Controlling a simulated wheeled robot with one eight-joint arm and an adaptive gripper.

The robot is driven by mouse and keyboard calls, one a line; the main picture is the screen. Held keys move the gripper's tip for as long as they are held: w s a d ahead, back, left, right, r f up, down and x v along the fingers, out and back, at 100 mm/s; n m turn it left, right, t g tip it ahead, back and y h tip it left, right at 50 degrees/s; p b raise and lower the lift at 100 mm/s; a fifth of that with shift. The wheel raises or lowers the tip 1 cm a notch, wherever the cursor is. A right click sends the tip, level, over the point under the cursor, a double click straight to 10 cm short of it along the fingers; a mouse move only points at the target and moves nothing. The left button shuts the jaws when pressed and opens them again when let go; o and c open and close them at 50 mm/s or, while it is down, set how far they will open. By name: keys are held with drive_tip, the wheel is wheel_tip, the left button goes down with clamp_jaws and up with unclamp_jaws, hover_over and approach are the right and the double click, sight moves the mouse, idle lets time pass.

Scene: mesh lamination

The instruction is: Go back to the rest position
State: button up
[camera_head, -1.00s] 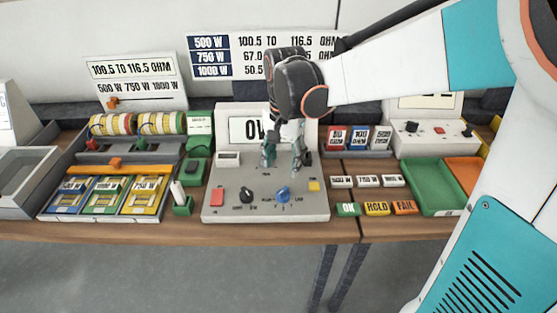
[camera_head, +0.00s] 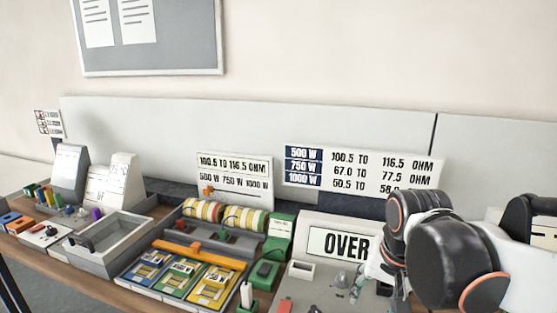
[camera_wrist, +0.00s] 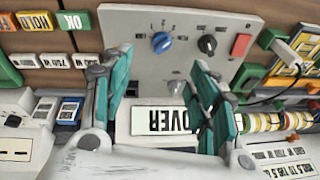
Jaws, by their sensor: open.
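My gripper (camera_wrist: 160,100) is open and empty in the wrist view, its two teal fingers spread over the grey tester panel (camera_wrist: 150,30). Between the fingers the tester's display (camera_wrist: 164,120) reads OVER. In the head view my gripper (camera_head: 372,282) is at the lower right, in front of the tester (camera_head: 310,230) and its display (camera_head: 338,244); my dark wrist joints hide the display's right side. The wrist view also shows a blue knob (camera_wrist: 161,42), a black knob (camera_wrist: 207,44) and a red button (camera_wrist: 241,45) on the panel.
To the left in the head view are a tray of blue, green and yellow packs (camera_head: 182,278), striped rolls (camera_head: 225,217) and a grey bin (camera_head: 110,238). Range signs (camera_head: 360,170) stand behind. OK, HOLD and FAIL blocks (camera_wrist: 35,20) sit beside the tester in the wrist view.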

drive_tip(key=s+n+t, duration=0.4)
drive_tip(key=s+n, duration=0.1)
drive_tip(key=s, duration=0.3)
drive_tip(key=shift+r, duration=0.2)
